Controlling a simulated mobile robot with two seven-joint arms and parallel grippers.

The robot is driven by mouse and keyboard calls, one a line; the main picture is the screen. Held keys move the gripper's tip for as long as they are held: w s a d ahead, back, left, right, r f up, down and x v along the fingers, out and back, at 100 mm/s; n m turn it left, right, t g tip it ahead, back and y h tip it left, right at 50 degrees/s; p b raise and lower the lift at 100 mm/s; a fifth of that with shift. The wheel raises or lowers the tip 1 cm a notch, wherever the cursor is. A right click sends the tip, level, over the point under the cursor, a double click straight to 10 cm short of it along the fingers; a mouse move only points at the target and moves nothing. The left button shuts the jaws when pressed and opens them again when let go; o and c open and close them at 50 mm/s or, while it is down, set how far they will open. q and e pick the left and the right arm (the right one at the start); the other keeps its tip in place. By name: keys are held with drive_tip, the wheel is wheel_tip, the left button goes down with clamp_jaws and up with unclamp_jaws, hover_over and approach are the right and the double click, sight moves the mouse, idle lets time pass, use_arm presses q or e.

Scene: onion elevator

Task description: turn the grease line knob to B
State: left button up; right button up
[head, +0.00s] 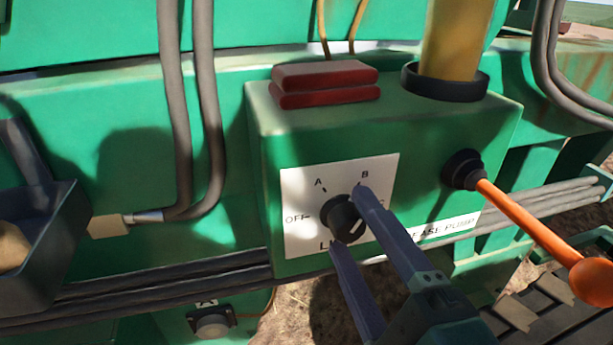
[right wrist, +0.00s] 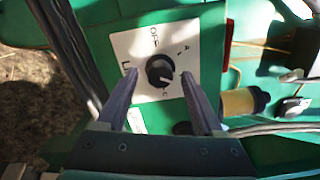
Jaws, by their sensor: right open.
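The black grease line knob (head: 345,218) sits on a white label plate (head: 300,180) on the front of a green box. The plate shows OFF, A, B and L. The knob's white mark is on its lower right side, away from B. My right gripper (head: 348,217) is open, with one fingertip above and one below the knob in the head view. The upper finger covers the plate's right part. In the right wrist view, the knob (right wrist: 160,70) shows between the fingers, its mark toward a letter like C. I cannot tell whether the fingers touch it. My left gripper is not in view.
An orange lever (head: 530,233) sticks out from the box, right of my right gripper. Red blocks (head: 325,83) and a yellow cylinder (head: 455,40) stand on top. Pipes run below the box.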

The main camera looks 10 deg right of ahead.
drive_tip(key=s+b, duration=0.2)
drive_tip(key=s, duration=0.8)
drive_tip(key=shift+d, duration=0.15)
drive_tip(key=shift+w+r, duration=0.1)
